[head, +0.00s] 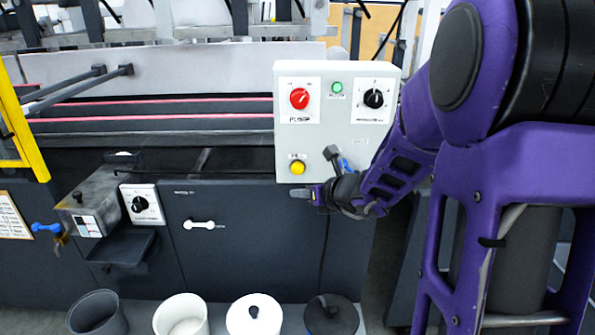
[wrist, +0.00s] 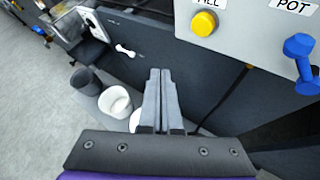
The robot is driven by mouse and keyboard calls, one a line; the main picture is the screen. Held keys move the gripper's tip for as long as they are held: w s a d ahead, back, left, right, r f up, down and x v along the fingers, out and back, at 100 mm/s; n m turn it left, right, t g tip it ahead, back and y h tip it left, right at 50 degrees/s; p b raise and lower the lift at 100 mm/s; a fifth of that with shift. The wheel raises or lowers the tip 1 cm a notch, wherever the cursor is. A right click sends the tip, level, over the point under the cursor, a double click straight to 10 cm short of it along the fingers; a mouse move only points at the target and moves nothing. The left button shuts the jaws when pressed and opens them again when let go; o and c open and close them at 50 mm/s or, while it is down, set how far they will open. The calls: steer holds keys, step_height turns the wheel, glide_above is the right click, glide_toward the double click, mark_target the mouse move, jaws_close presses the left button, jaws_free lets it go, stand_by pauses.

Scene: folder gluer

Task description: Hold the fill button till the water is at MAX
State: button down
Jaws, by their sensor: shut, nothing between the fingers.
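The yellow fill button (head: 297,168) sits at the lower left of the pale grey control box (head: 340,215). In the wrist view the button (wrist: 204,23) is at the upper right, under a partly cut-off label. My gripper (head: 300,193) is shut and empty, with its tips just below the button in the head view. In the wrist view the shut fingers (wrist: 160,75) point past the button's lower left and do not appear to touch it. I cannot make out a water level or a MAX mark in either view.
A blue lever (wrist: 300,60) sticks out right of the button, beside a POT label. The box also has a red knob (head: 299,98), a green button (head: 337,87) and a black knob (head: 373,98). A metal tank (head: 75,200) is at left. Several tubs stand below.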

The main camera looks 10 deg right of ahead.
mark_target(300, 172)
steer(key=w, duration=0.2)
steer(key=w+d+p, duration=0.1)
steer(key=w, duration=0.2)
steer(key=w+p, duration=0.1)
steer(key=w, duration=0.2)
steer(key=shift+d, duration=0.3)
stand_by(1.7)
steer(key=shift+w, duration=0.35)
steer(key=shift+w+d, duration=0.15)
steer(key=shift+w, duration=0.35)
stand_by(0.6)
steer(key=shift+s, duration=0.1)
stand_by(2.2)
steer(key=shift+s+b, duration=0.35)
steer(key=shift+s, duration=0.45)
steer(key=shift+s+a+b, duration=0.2)
steer(key=shift+s, duration=0.6)
steer(key=shift+s+a+b, duration=0.25)
steer(key=shift+s, duration=0.6)
steer(key=shift+s+a+b, duration=0.2)
steer(key=shift+s, duration=0.6)
